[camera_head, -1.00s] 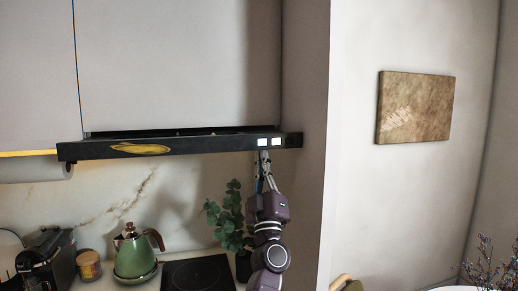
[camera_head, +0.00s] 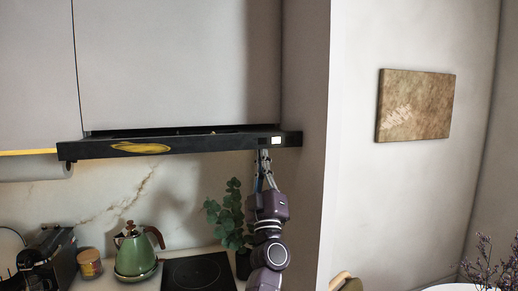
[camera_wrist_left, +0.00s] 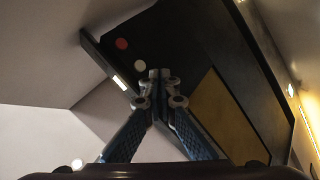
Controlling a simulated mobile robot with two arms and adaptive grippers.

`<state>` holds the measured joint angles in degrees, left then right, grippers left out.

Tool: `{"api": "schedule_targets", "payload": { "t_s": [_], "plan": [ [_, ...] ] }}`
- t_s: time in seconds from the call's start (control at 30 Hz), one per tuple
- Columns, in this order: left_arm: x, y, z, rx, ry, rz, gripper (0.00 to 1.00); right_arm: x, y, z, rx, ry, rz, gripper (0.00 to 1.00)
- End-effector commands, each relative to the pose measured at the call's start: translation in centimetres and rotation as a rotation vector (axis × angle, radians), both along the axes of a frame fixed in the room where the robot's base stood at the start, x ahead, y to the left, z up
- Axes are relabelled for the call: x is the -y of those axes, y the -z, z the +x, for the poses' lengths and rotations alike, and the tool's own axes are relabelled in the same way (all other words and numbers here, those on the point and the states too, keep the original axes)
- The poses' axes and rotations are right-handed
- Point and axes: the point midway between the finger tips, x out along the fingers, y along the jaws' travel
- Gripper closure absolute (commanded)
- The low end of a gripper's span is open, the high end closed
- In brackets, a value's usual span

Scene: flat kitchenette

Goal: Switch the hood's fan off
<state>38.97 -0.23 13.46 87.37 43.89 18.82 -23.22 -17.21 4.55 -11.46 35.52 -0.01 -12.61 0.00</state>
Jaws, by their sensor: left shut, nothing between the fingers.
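The dark hood (camera_head: 200,145) runs across the wall under the cabinet in the head view. On its front edge, near the right end, one small square (camera_head: 276,141) is lit white, and the square just left of it (camera_head: 263,142) is dark. My left gripper (camera_head: 264,154) points up from below, its tips at the hood's lower front edge beneath these squares. In the left wrist view the closed fingers (camera_wrist_left: 160,76) reach toward the hood's underside (camera_wrist_left: 195,45); nothing is between them. I cannot tell whether they touch it. My right gripper is not in view.
Below stand a green kettle (camera_head: 135,252), a dark cooktop (camera_head: 197,272), a leafy plant (camera_head: 229,220) and a black coffee machine (camera_head: 48,258). A wall (camera_head: 305,180) rises close to the right of my left arm. A picture (camera_head: 415,106) hangs farther right.

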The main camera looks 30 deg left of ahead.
Motion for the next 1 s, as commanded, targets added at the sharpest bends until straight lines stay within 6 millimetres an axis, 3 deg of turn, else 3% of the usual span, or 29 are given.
{"api": "schedule_targets", "payload": {
  "t_s": [0.3,0.83,1.0],
  "plan": [
    [0.0,0.4,0.0,-0.001,0.0,-0.001,1.0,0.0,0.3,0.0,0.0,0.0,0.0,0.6],
    [0.0,5.6,0.0,-0.003,0.0,0.001,1.0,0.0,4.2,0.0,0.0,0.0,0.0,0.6],
    [0.0,6.2,0.0,-0.001,0.001,0.0,1.0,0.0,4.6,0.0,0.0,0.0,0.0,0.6]
  ]
}}
